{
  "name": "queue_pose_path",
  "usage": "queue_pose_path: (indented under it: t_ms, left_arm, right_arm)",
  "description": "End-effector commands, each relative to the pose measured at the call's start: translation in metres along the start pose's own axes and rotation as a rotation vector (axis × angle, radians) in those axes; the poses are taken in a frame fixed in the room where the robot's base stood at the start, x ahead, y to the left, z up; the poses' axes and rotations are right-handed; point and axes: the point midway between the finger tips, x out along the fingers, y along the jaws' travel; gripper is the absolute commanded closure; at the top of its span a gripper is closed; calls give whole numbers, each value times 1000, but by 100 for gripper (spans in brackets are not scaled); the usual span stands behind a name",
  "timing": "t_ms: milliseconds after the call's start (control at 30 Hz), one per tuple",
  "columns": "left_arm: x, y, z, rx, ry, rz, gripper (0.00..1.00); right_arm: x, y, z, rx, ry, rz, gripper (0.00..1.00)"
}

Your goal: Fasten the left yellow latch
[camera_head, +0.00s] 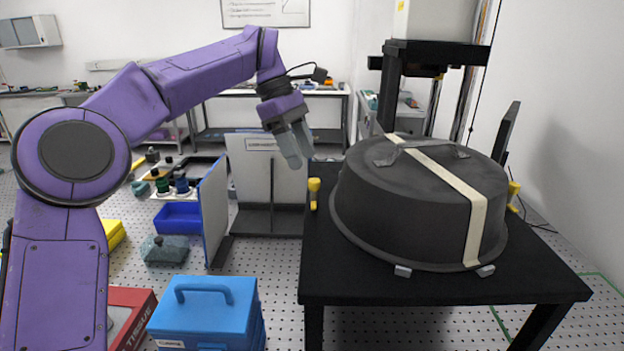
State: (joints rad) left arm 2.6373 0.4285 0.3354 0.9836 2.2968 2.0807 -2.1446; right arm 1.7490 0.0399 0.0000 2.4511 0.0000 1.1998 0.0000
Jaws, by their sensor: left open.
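The left yellow latch (314,192) stands upright at the left edge of the black table, beside the rim of a round dark cover (420,205). A second yellow latch (513,196) shows at the cover's right side, partly hidden behind it. My left gripper (297,150) is open and empty, pointing down, above and slightly left of the left latch and apart from it. Whether the left latch touches the cover's rim cannot be told. My right gripper is not in view.
A black column instrument (437,55) stands behind. A blue toolbox (207,312) and a blue bin (178,217) lie left of the table.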

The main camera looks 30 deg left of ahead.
Motion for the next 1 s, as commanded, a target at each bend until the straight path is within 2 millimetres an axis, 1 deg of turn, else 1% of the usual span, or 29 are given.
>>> queue_pose_path:
  t_ms: [33,100,200,333,567,600,667,700,733,767,1000]
  left_arm:
    - [16,1,-1,0,4,-6,49]
    - [30,2,-1,0,3,-5,49]
    - [44,4,0,1,4,-7,49]
    - [54,4,0,-1,3,-4,49]
    - [55,4,0,-1,1,-4,49]
    - [55,4,0,-1,1,-4,56]
    - [55,4,0,-1,1,-4,75]
    - [55,4,0,-1,1,-4,88]
    - [55,4,0,-1,1,-5,98]
    - [55,4,0,-1,1,-5,100]
    - [57,4,0,-7,2,-5,100]
  right_arm:
    - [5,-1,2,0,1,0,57]
    - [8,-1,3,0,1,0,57]
    - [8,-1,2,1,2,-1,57]
    - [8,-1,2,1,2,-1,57]
    - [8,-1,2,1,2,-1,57]
    - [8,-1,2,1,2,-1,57]
    - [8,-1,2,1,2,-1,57]
    - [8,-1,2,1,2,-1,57]
    - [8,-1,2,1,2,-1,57]
    - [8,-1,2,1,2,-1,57]
    - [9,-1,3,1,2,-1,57]
